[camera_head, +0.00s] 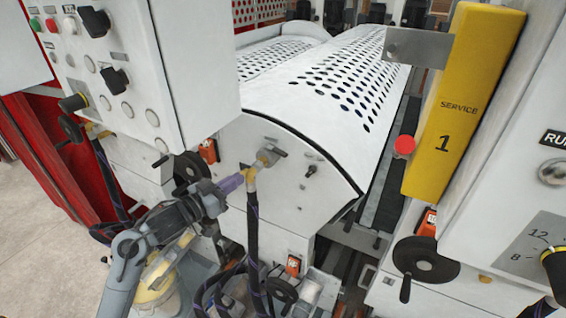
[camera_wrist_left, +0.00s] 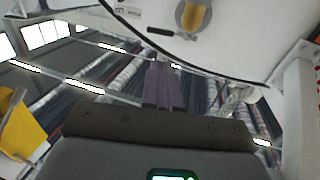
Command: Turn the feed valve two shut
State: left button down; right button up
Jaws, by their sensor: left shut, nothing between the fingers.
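My right gripper is not in view.
A white control box (camera_head: 130,70) with knobs overhangs at upper left. A yellow post (camera_head: 465,95) marked SERVICE 1 and a black handwheel (camera_head: 424,262) stand to the right. Dark hoses and a bucket (camera_head: 155,300) crowd the space below. Open floor (camera_head: 40,220) lies at far left.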

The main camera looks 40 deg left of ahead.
pick_arm(q)
jog(key=p, duration=0.3)
send_near(278, 154)
jog(key=w, duration=0.5)
jog(key=shift+w+d+r, duration=0.15)
jog(key=shift+w, duration=0.75)
jog(key=shift+w+d, duration=0.1)
